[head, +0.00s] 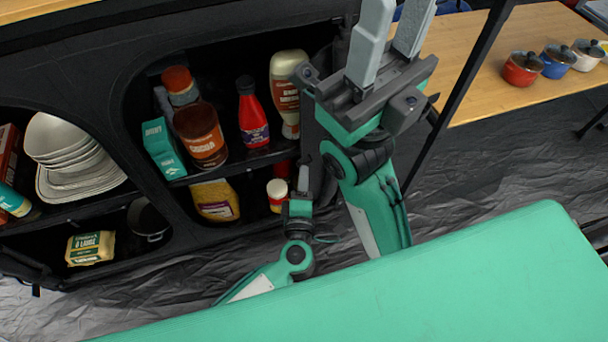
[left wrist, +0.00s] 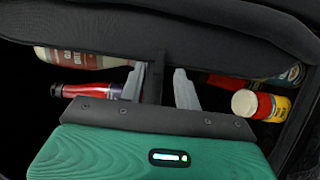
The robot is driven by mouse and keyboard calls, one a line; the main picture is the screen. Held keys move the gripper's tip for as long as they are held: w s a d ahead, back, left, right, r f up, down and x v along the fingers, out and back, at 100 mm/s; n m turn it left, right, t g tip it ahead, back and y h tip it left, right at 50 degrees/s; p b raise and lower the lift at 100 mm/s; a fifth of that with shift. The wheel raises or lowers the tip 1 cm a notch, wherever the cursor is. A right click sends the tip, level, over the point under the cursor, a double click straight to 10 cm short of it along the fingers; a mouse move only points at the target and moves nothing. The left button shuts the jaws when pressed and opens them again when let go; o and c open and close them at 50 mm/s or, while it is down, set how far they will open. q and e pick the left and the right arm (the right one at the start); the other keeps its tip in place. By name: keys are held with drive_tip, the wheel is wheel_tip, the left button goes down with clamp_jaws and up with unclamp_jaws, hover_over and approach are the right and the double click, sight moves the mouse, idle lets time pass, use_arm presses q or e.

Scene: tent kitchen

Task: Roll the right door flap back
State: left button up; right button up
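A black fabric shelf unit (head: 95,195) has an opening holding bottles and jars. Dark fabric (head: 313,140) runs along the right side of this opening, partly behind my right gripper; I cannot tell whether it is the right door flap. In the left wrist view a dark padded band (left wrist: 150,28) crosses the top. My left gripper (head: 303,178) is low at the opening's right edge, beside a white-capped jar (head: 277,195). Its fingers (left wrist: 159,85) are apart, with a dark strip showing between them. My right gripper (head: 388,40) is large and close; its fingers are apart, tips cut off by the frame.
The upper shelf holds a ketchup bottle (head: 252,118), a mayonnaise bottle (head: 288,95) and a brown jar (head: 200,135). Plates (head: 75,165) stand further left. A wooden table (head: 485,55) with small pots is at upper right. A dark pole (head: 455,110) slants beside my right arm.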

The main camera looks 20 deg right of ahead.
sight(314, 151)
use_arm(q)
drive_tip(key=shift+b+x, duration=0.3)
drive_tip(key=shift+x, duration=1.1)
clamp_jaws()
